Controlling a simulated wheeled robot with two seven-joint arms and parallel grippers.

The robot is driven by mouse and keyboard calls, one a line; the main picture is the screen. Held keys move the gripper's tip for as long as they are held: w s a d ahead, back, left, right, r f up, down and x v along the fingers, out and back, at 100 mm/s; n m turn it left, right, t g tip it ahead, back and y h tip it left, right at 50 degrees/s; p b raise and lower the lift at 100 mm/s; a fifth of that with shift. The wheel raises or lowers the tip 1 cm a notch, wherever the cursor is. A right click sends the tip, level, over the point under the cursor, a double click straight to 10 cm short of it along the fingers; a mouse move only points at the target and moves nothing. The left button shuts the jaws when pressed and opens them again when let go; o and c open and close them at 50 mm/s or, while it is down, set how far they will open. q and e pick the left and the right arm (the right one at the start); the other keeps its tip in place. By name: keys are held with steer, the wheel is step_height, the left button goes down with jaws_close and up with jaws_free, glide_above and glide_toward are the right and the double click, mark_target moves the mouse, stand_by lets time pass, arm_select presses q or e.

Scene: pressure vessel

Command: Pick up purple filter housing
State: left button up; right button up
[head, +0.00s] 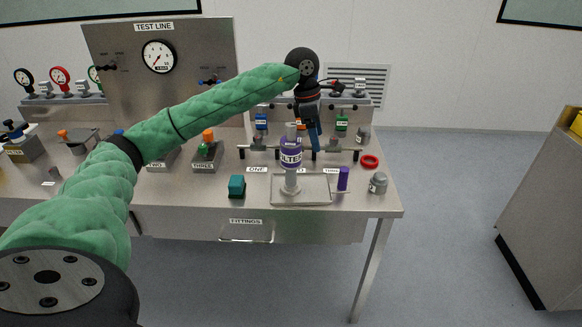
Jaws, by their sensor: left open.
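The purple filter housing (291,155), with a white FILTER label, stands upright on a pale stand on a tray (315,199) near the table's front edge. My left gripper (314,146) points down just right of the housing's upper part, its blue fingers open. No contact with the housing can be made out, and the gap in depth is hard to judge. My right gripper is not in view.
A grey fitting (378,183), a red ring (369,161) and a teal block (237,187) are nearby. A low rail (258,149) with tags runs behind the housing. The TEST LINE panel (210,45) rises at the back left.

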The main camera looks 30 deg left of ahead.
mark_target(291, 140)
arm_select(q)
steer(key=a+r+y, duration=0.1)
steer(key=a, duration=0.1)
steer(key=a+r+y, duration=0.1)
steer(key=a, duration=0.1)
steer(key=a+r, duration=0.2)
steer(key=a, duration=0.1)
steer(key=shift+s+a+n+y, duration=0.1)
steer(key=shift+s+n+y, duration=0.2)
steer(key=shift+s+y, duration=0.1)
steer(key=shift+a, duration=0.25)
steer(key=shift+s+a+f, duration=0.1)
steer(key=shift+f, duration=0.1)
steer(key=shift+f+p, duration=0.55)
steer(key=shift+f, duration=0.6)
step_height(291, 140, down, 4)
steer(key=p, duration=0.3)
steer(key=shift+s, duration=0.15)
steer(key=shift+f, duration=0.45)
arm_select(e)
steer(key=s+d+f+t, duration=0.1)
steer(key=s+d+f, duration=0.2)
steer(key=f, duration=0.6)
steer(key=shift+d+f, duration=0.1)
arm_select(q)
steer(key=c, duration=1.7)
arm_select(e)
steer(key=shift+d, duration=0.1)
